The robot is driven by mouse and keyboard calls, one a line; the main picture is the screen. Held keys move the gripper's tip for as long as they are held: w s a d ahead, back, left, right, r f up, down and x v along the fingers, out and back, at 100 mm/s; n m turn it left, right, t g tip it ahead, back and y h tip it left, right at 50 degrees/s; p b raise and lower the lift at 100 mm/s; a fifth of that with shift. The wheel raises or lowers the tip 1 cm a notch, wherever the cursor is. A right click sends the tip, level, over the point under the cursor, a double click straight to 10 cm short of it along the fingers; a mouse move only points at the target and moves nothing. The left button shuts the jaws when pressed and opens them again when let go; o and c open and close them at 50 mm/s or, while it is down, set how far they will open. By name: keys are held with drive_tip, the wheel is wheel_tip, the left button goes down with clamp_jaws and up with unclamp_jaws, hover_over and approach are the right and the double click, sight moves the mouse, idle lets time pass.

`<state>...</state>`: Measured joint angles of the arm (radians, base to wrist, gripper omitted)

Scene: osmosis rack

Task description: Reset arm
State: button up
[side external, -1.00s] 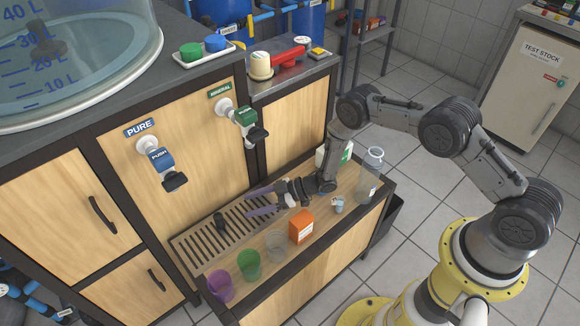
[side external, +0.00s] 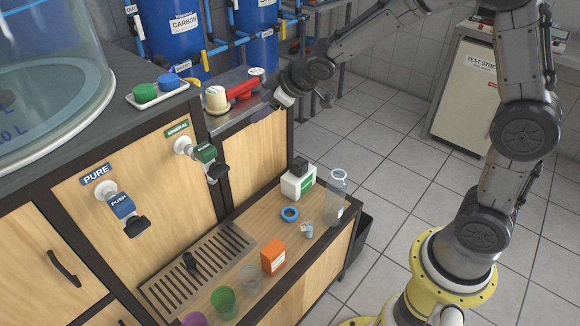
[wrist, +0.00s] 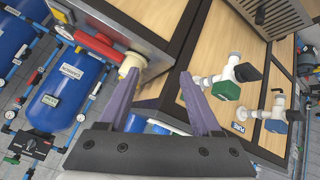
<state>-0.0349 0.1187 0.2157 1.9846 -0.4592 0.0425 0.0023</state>
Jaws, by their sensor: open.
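My gripper (wrist: 159,78) is open, with its two purple fingers spread and nothing between them in the wrist view. In the side external view my arm is raised, and the gripper (side external: 270,97) is beside the right end of the upper counter, above the lower shelf. The fingers are small and partly hidden there. In the wrist view, the cream knob (wrist: 132,62) and red lever (wrist: 92,38) appear behind the left finger. The green mineral tap (wrist: 225,87) and blue pure tap (wrist: 275,112) show at the right.
The lower shelf (side external: 288,238) holds an orange box (side external: 273,257), clear bottle (side external: 337,198), white-green box (side external: 298,182), blue ring (side external: 289,213) and several cups. The knob (side external: 217,99) and red lever (side external: 243,88) are close to my gripper. Tiled floor (side external: 395,170) is open at right.

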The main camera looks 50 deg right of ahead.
drive_tip(key=s+r+m+g, duration=0.1)
drive_tip(key=s+r+m, duration=0.1)
drive_tip(key=s, duration=1.4)
drive_tip(key=s+d+r+m+g, duration=0.1)
drive_tip(key=s+r+m+g, duration=0.1)
drive_tip(key=s, duration=1.5)
drive_tip(key=shift+s+d+r+m, duration=0.15)
drive_tip(key=shift+s+r+m, duration=0.05)
drive_tip(key=shift+r+m, duration=0.6)
